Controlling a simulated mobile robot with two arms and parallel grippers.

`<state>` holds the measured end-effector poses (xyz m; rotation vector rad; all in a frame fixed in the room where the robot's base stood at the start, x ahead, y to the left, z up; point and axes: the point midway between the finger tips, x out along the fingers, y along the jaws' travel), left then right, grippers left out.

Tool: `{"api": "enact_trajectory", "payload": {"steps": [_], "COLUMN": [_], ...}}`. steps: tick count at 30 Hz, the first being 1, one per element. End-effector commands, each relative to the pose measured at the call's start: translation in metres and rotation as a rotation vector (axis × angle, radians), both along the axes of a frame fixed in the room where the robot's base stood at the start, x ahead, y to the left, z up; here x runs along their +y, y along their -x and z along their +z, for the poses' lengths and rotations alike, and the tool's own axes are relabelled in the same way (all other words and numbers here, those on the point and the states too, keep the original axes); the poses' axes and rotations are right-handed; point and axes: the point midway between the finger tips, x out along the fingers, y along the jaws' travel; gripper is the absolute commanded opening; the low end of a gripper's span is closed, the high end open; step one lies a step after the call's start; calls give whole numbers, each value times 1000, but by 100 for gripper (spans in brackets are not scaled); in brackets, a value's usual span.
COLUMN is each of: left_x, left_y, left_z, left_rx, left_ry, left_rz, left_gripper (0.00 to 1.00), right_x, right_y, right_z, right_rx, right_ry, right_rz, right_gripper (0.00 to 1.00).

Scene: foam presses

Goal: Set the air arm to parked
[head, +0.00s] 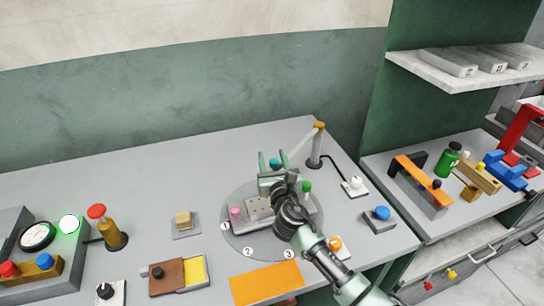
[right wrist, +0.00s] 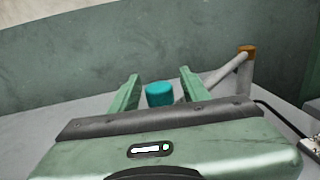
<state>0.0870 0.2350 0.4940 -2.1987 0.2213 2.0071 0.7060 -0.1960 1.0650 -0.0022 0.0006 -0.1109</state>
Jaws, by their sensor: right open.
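The air arm (head: 303,141) is a pale grey bar pivoting on a post (head: 315,150) with an orange-brown cap, at the back of the table. It slants down and left from the cap, towards my right gripper. In the right wrist view the bar (right wrist: 224,72) runs behind the right finger. A teal cylinder (right wrist: 160,94) shows between the fingers there; whether it is fixed to the bar is hidden. My right gripper (head: 273,157) is open, above the back of the round plate, with nothing visibly gripped. My left gripper is not in view.
The round grey plate (head: 233,243) has numbered marks and carries blocks with pink and green knobs. A black cable leads from the post to a white-knobbed switch (head: 355,186). A blue button (head: 381,213) stands right; an orange mat (head: 265,283) lies in front.

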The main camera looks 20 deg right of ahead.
Motion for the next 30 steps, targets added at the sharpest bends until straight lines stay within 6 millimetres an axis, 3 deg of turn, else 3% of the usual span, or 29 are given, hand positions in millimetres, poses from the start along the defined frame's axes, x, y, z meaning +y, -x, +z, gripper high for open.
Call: {"api": "enact_trajectory", "payload": {"steps": [11, 15, 16, 30], "left_x": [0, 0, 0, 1], "left_y": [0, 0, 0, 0], "left_z": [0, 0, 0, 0], "left_rx": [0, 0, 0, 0], "left_ry": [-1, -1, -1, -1], "left_rz": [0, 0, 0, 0], "left_gripper": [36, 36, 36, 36], "right_x": [-1, -1, -1, -1], "right_y": [-6, -6, -6, -6], "right_z": [0, 0, 0, 0], "right_rx": [0, 1, 1, 1], "right_ry": [-2, -2, -2, -2], "right_rz": [0, 0, 0, 0], "right_gripper": [44, 5, 0, 0]}}
